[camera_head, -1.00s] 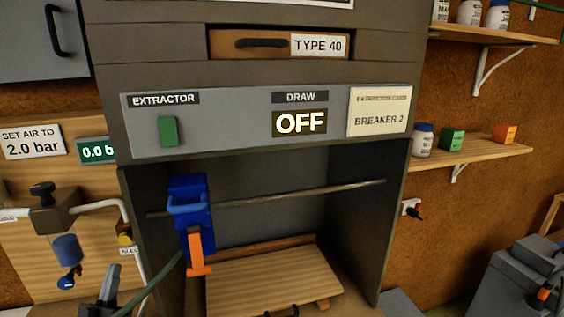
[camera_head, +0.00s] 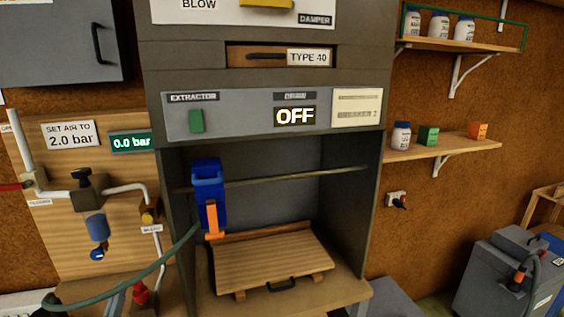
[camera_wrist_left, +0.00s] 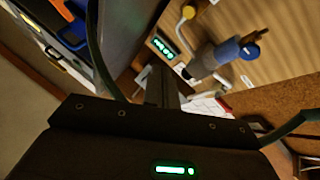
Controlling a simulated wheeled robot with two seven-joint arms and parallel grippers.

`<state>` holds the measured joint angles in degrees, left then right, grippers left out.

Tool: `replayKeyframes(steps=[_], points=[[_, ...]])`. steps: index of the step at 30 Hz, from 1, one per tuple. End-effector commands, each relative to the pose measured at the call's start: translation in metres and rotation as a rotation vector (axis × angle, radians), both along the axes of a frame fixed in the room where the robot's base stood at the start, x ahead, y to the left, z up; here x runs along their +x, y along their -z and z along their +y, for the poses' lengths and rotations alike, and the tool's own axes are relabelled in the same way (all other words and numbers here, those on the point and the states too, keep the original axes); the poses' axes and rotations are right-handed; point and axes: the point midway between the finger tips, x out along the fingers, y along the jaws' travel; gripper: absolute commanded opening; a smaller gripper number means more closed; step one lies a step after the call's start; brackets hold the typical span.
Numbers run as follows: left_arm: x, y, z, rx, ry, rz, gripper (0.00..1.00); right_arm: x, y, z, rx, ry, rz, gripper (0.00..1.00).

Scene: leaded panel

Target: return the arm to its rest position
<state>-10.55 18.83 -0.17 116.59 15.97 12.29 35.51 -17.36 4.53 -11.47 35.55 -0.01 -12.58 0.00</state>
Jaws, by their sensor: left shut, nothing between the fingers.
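My left gripper (camera_wrist_left: 163,80) shows in the left wrist view, its fingers together with nothing between them. In the head view only a small grey part of it (camera_head: 117,302) shows at the bottom left, below the air panel. It touches nothing that I can make out. My right gripper is not in view.
The extractor cabinet (camera_head: 266,58) stands in the middle, its display reading OFF. Inside are a blue and orange tool (camera_head: 209,185) and a slatted wooden board (camera_head: 262,266). A green hose (camera_head: 165,262) crosses the lower left. The air gauge (camera_head: 132,142) reads 0.0 bar.

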Motion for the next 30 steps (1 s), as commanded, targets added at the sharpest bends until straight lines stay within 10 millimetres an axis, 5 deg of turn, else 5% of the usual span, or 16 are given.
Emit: replayKeyframes(steps=[8,13,18,21,30], points=[[-0.005,0.059,-0.022,0.014,-0.031,0.326,0.00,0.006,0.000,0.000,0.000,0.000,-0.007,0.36],[-0.028,0.117,-0.049,0.066,-0.028,0.648,0.00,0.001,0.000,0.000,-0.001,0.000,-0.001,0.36],[-0.089,0.183,-0.086,0.184,0.028,1.073,0.00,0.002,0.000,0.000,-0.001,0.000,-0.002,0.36],[-0.125,0.207,-0.101,0.250,0.073,1.257,0.00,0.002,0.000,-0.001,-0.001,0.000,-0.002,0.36],[-0.216,0.236,-0.126,0.409,0.202,1.631,0.00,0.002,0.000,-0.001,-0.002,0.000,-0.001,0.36]])
